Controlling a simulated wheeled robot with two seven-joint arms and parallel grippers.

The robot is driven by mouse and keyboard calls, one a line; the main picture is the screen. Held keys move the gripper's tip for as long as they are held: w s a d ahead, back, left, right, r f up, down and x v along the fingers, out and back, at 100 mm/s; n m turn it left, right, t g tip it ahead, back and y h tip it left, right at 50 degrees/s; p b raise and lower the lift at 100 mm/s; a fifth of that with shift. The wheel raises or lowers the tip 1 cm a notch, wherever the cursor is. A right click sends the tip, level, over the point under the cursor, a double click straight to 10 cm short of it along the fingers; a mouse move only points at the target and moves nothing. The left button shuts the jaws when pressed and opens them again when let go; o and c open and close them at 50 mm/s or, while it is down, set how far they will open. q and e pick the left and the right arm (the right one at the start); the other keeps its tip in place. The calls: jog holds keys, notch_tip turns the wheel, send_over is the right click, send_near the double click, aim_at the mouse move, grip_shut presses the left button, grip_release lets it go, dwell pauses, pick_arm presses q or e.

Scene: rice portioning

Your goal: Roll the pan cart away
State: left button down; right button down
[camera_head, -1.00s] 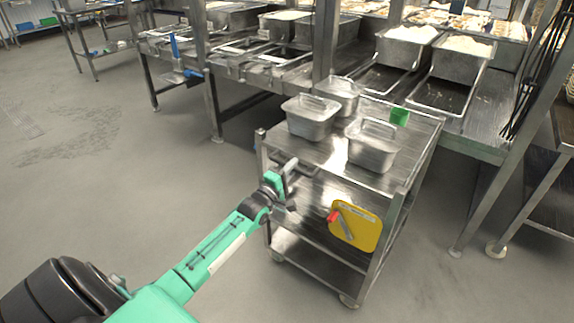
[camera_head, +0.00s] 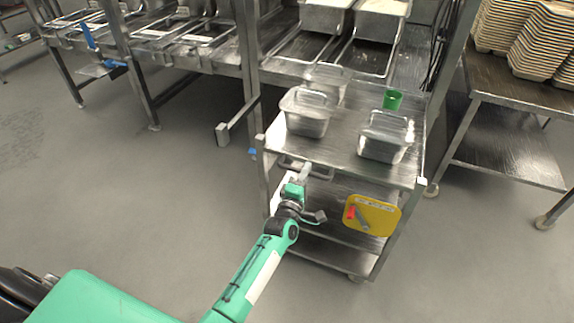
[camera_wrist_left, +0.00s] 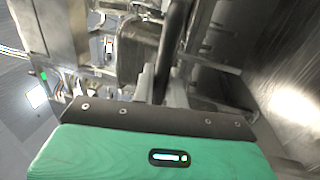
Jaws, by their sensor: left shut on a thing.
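A green cup (camera_head: 392,99) is also on top. My left gripper (camera_head: 302,178) is at the near left side of the cart, shut on the cart's handle (camera_head: 318,171). In the left wrist view a dark bar (camera_wrist_left: 172,45) runs between the fingers. My right gripper is not in view.
A yellow board (camera_head: 378,216) with a red-handled tool hangs on the cart's near side. A long steel counter (camera_head: 190,55) stands behind. A table (camera_head: 510,150) with stacked trays (camera_head: 520,35) is at right. Grey floor at left is clear.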

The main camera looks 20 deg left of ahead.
pick_arm(q)
jog(key=shift+d+f, duration=0.1)
jog(key=shift+d, duration=1.25)
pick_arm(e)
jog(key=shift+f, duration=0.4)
pick_arm(q)
jog(key=c, duration=1.5)
grip_release()
jog(key=s+f, duration=0.1)
jog(key=s, duration=0.8)
jog(key=s+f, duration=0.1)
jog(key=s, duration=0.3)
jog(key=shift+s+a+f, duration=0.3)
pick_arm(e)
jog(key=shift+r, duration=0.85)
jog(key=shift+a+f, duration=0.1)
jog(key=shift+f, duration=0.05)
